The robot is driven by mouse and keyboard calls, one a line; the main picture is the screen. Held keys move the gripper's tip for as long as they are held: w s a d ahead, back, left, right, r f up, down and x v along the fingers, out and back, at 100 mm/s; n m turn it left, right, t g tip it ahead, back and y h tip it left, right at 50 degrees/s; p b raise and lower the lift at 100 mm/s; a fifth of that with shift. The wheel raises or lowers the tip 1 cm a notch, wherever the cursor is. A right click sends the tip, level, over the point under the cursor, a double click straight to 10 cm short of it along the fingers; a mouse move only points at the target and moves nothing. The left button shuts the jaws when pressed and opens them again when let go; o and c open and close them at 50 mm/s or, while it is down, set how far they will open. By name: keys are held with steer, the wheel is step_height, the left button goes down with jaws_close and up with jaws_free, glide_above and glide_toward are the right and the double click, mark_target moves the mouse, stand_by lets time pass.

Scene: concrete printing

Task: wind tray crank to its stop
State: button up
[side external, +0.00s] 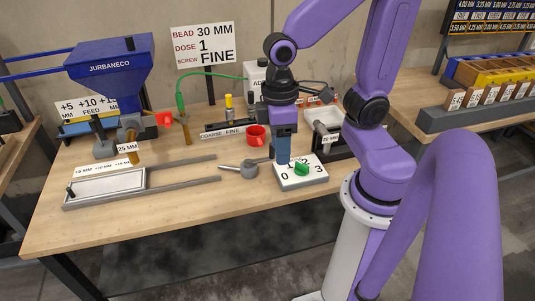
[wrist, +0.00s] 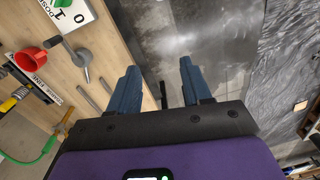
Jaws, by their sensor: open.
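The grey tray crank (side external: 248,168) stands on the table at the right end of the tray rails, its arm pointing left in the side view. It also shows in the wrist view (wrist: 83,57), to the left of my fingers. The flat tray (side external: 108,185) lies at the left end of its two rails. My gripper (side external: 283,158) points down with its blue fingers apart and appears in front of the dose board. In the wrist view, my open fingers (wrist: 158,72) have nothing between them and lie over the table's front edge, apart from the crank.
A white dose board (side external: 300,180) with a green knob sits right of the crank. A red cup (side external: 256,135) stands behind it. The blue hopper (side external: 110,62) is at the back left. The table's front strip (side external: 170,225) is clear.

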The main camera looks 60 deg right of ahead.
steer(key=w+d+f+m+y, duration=0.15)
steer(key=w+d+m, duration=0.25)
steer(key=w+m, duration=0.4)
steer(key=m+y, duration=0.2)
steer(key=m, duration=1)
glide_above(271, 158)
steer(key=a, duration=0.4)
step_height(271, 158, down, 5)
steer(key=s+d+f+m+t, duration=0.1)
steer(key=d+f+m, duration=0.2)
steer(key=d+m, duration=0.6)
steer(key=shift+n+y, duration=0.35)
steer(key=shift+n, duration=0.45)
steer(key=x, duration=0.5)
steer(key=d+x, duration=0.1)
steer(key=x, duration=1)
steer(key=shift+w+d+f, duration=0.15)
steer(key=shift+w+f, duration=0.25)
steer(key=shift+f, duration=0.2)
steer(key=shift+t, duration=0.3)
jaws_close()
